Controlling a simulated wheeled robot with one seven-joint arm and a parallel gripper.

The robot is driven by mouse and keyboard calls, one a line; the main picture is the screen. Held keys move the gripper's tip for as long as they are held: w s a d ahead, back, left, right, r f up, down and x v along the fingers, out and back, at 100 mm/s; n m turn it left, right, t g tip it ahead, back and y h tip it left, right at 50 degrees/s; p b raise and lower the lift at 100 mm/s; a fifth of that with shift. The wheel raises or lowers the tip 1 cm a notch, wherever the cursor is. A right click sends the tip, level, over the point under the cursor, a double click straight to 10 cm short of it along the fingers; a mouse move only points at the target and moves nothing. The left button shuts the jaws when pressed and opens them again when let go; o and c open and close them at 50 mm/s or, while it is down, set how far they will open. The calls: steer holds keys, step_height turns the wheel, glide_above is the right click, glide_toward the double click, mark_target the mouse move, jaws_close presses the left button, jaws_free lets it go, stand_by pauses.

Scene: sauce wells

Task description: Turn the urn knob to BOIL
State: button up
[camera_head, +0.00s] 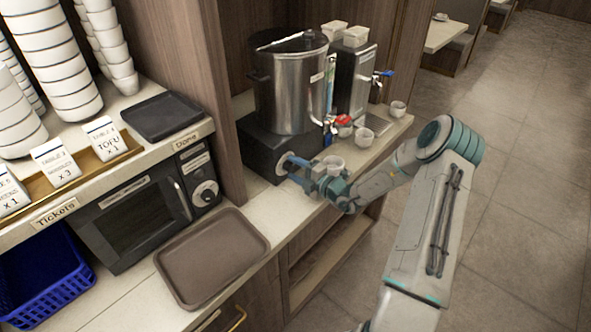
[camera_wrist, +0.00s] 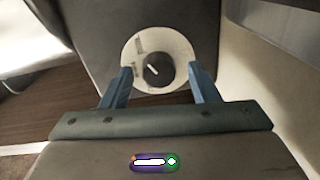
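The urn (camera_head: 292,95) is a steel pot with a dark lid on a black base (camera_head: 262,150) on the counter. Its knob (camera_wrist: 157,70) is black with a white pointer line, on a round pale dial (camera_wrist: 178,47) with small lettering I cannot read. The line slants in the wrist view; I cannot tell which setting it marks. My gripper (camera_head: 291,170) is in front of the base's knob side, partly hiding the dial in the head view. In the wrist view my gripper (camera_wrist: 159,68) is open, its blue fingers on either side of the knob, with visible gaps to it.
A red-topped tap (camera_head: 343,121), a second steel dispenser (camera_head: 352,80) and more cups are behind. A brown tray (camera_head: 212,257) and a microwave (camera_head: 135,212) are to the left. The floor at right is open.

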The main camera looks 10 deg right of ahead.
steer(key=shift+d, duration=0.1)
steer(key=b+v, duration=0.3)
steer(key=v, duration=1)
steer(key=shift+s, duration=0.4)
steer(key=shift+d+r, duration=0.15)
